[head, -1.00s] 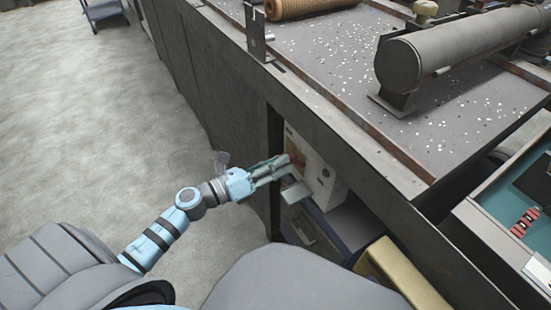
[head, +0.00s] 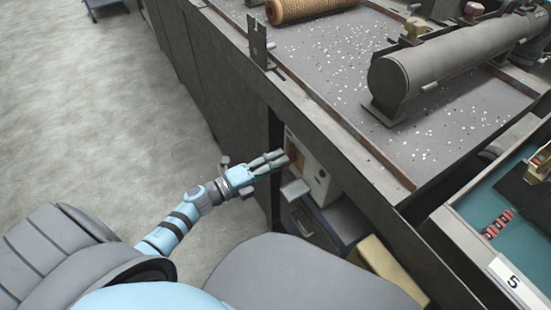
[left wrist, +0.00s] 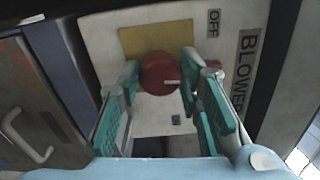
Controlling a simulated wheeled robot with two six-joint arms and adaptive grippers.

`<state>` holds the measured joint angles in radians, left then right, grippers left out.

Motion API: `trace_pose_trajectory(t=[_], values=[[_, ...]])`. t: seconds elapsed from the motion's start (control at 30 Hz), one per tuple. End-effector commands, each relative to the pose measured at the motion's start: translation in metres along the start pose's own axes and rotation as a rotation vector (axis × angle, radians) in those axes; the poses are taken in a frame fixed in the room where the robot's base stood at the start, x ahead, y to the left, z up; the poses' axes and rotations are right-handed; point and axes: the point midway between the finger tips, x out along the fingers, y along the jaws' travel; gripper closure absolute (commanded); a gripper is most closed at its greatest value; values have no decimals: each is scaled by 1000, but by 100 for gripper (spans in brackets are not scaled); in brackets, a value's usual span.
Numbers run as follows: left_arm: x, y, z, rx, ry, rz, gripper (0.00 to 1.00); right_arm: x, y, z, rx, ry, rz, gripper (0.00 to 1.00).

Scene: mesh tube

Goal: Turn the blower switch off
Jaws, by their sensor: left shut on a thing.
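The blower switch is a round red knob (left wrist: 159,73) on a white box, with a yellow plate (left wrist: 150,38) behind it. The labels "OFF" (left wrist: 213,23) and "BLOWER" (left wrist: 250,65) are readable in the left wrist view. My left gripper (left wrist: 160,78) is shut on the knob, one finger on each side. In the head view my left gripper (head: 280,160) reaches the white switch box (head: 316,178) under the bench edge and hides the knob there. My right gripper does not show.
The bench top (head: 320,60) above the box carries a grey cylinder (head: 440,65) and a mesh tube (head: 305,8). A drawer unit (head: 312,222) and a yellow box (head: 385,270) stand below. Open floor (head: 100,120) lies left.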

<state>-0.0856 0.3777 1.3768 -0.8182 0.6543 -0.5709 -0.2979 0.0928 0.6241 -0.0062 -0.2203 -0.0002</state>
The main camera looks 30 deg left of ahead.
Motion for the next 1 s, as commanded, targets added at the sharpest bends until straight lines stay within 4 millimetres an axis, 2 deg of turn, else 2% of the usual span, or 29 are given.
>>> trace_pose_trajectory(t=[0.33, 0.8, 0.83, 0.93, 1.0], values=[[0, 1, 0, -127, -2, 1, 96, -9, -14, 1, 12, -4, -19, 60], [0, 1, 0, -143, -1, 1, 96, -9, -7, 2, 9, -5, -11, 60], [0, 1, 0, -142, -1, 2, 66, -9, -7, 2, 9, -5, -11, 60], [0, 1, 0, -142, -1, 1, 50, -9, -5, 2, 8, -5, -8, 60], [0, 1, 0, -142, 0, 1, 48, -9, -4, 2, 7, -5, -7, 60]])
